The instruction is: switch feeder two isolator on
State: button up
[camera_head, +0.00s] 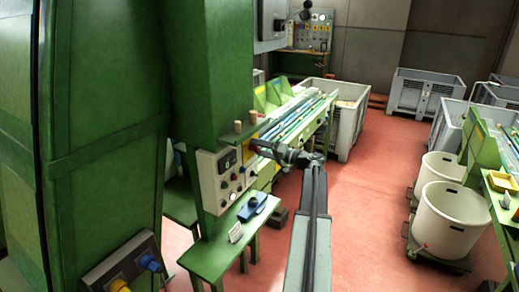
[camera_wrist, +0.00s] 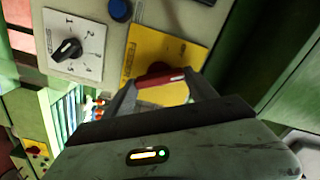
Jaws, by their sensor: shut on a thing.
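The isolator is a yellow plate (camera_wrist: 150,42) with a red handle (camera_wrist: 160,79), on a pale panel in the wrist view. Lettering on the plate's edge is too small and tilted to read surely. My gripper (camera_wrist: 162,84) is shut on the red handle, one finger at each end of it. The handle lies nearly crosswise in the picture; part of the switch behind it is dark and shaded. In the head view my gripper (camera_head: 262,148) reaches left to the side of the grey control box (camera_head: 208,178), and the isolator is mostly hidden there.
A black rotary selector (camera_wrist: 67,50) and a blue button (camera_wrist: 120,10) sit beside the isolator. Another red knob on yellow (camera_wrist: 34,150) shows lower left. A green shelf (camera_head: 222,252) carries a blue object (camera_head: 252,207). Two corks (camera_head: 238,127) stand above the box.

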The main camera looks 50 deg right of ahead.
jog(key=m, duration=0.6)
jog(key=shift+f, duration=0.1)
dwell(0.5)
jog(key=o, duration=1.4)
jog(key=shift+c, duration=0.2)
jog(key=v, duration=0.7)
jog(key=shift+s, duration=0.4)
jog(key=shift+d, duration=0.1)
